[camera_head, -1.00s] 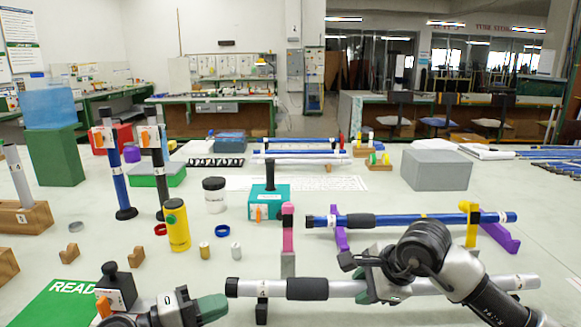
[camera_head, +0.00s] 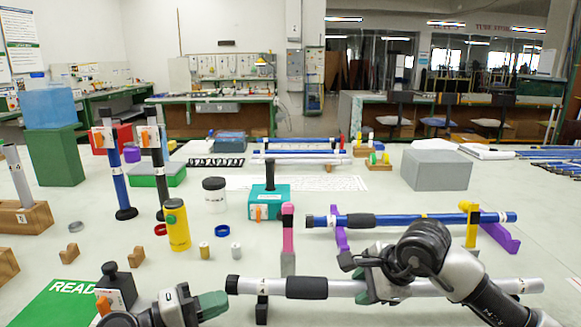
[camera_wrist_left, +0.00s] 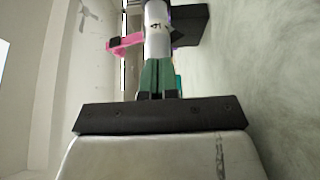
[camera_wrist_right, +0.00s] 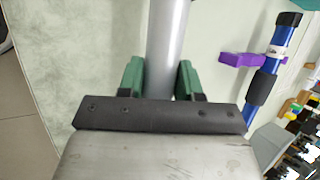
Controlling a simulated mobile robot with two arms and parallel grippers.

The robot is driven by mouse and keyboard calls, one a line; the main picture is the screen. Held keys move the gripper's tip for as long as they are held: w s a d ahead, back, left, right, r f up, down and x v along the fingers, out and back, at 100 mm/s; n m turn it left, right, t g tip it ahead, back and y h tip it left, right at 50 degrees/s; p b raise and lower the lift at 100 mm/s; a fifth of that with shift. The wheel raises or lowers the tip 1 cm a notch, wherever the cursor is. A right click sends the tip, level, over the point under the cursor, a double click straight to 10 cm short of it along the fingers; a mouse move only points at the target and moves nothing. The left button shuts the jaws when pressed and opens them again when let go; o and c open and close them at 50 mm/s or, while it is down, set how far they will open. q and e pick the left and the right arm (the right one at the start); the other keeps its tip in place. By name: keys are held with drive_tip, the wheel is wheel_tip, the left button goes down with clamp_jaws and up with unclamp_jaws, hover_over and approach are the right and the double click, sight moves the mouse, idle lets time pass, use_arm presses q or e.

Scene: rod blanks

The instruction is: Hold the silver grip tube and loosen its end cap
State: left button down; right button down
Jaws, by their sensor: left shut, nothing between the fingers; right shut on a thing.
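The silver grip tube (camera_head: 345,288) lies level across the front of the table, with a black grip sleeve (camera_head: 306,288) and a black end cap (camera_head: 233,285) at its left end. It also shows in the right wrist view (camera_wrist_right: 167,45) and the left wrist view (camera_wrist_left: 157,35). My right gripper (camera_head: 377,289) is shut on the tube, right of the sleeve. My left gripper (camera_head: 222,301) is shut and empty, just left of and slightly below the cap in the head view. In the left wrist view its closed green fingers (camera_wrist_left: 157,75) hide the tube's near end.
A pink post (camera_head: 288,230) stands just behind the tube. A blue tube (camera_head: 400,219) lies behind on purple and yellow supports. A yellow cylinder (camera_head: 177,225), a teal block (camera_head: 270,202) and small caps stand left of centre. A green mat (camera_head: 60,303) lies front left.

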use_arm(q)
drive_tip(key=shift+d+r, duration=0.15)
drive_tip(key=shift+r, duration=0.1)
use_arm(e)
drive_tip(key=shift+s+a+f, duration=0.1)
drive_tip(key=shift+s+a, duration=0.1)
drive_tip(key=shift+a, duration=0.1)
use_arm(q)
drive_tip(key=shift+s, duration=0.15)
drive_tip(key=shift+s, duration=0.35)
drive_tip(key=shift+a+f, duration=0.1)
drive_tip(key=shift+a, duration=3)
use_arm(e)
drive_tip(key=shift+w+d, duration=0.15)
drive_tip(key=shift+d, duration=0.1)
use_arm(q)
drive_tip(key=shift+f+b, duration=0.55)
drive_tip(key=shift+f, duration=0.05)
use_arm(e)
drive_tip(key=shift+f, duration=0.5)
drive_tip(key=c, duration=0.7)
unclamp_jaws()
